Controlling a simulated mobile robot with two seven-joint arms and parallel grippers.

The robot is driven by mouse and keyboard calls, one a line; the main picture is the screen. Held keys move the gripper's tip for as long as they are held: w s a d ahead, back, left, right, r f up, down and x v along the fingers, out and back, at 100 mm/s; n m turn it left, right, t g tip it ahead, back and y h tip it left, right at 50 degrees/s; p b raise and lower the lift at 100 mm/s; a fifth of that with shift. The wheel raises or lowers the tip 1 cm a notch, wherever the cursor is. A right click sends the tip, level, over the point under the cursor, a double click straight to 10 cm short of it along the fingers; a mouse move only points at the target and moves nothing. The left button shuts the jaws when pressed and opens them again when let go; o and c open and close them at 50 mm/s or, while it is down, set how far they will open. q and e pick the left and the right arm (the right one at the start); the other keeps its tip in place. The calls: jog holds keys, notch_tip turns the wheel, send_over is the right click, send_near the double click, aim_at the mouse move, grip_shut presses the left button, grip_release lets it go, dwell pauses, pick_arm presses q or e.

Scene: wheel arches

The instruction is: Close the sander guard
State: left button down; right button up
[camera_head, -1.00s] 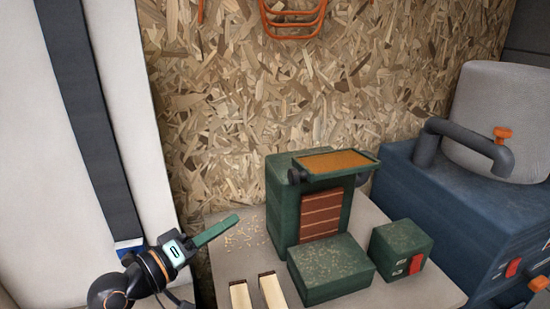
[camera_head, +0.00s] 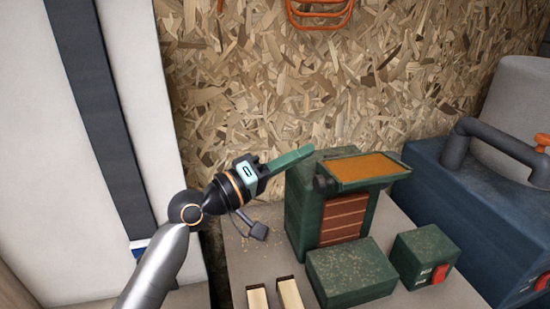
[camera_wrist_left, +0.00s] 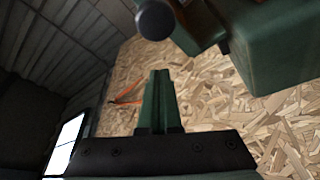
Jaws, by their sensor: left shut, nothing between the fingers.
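The sander (camera_head: 300,215) is a green box-shaped machine on a light bench, with a reddish-brown ribbed front panel (camera_head: 344,221). Its guard (camera_head: 366,168) is a green-rimmed flap with an orange-brown face, raised and sticking out at the top. A dark round knob (camera_head: 325,184) sits at the guard's left end. My left gripper (camera_head: 308,150) is shut and empty, its green fingers just above and left of the sander's top. In the left wrist view the shut fingers (camera_wrist_left: 160,84) point at the board wall, with a dark knob (camera_wrist_left: 155,19) and green part above them. My right gripper is not in view.
A green block (camera_head: 350,273) lies in front of the sander, and a green switch box (camera_head: 424,256) with a red switch stands right. Two wooden strips (camera_head: 289,294) lie at the front. A blue vacuum (camera_head: 450,200) fills the right. The chipboard wall (camera_head: 300,90) stands behind.

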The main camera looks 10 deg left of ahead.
pick_arm(q)
jog(key=s+f, duration=0.2)
jog(key=s, duration=0.1)
jog(key=shift+d+f, duration=0.1)
jog(key=shift+d, duration=0.3)
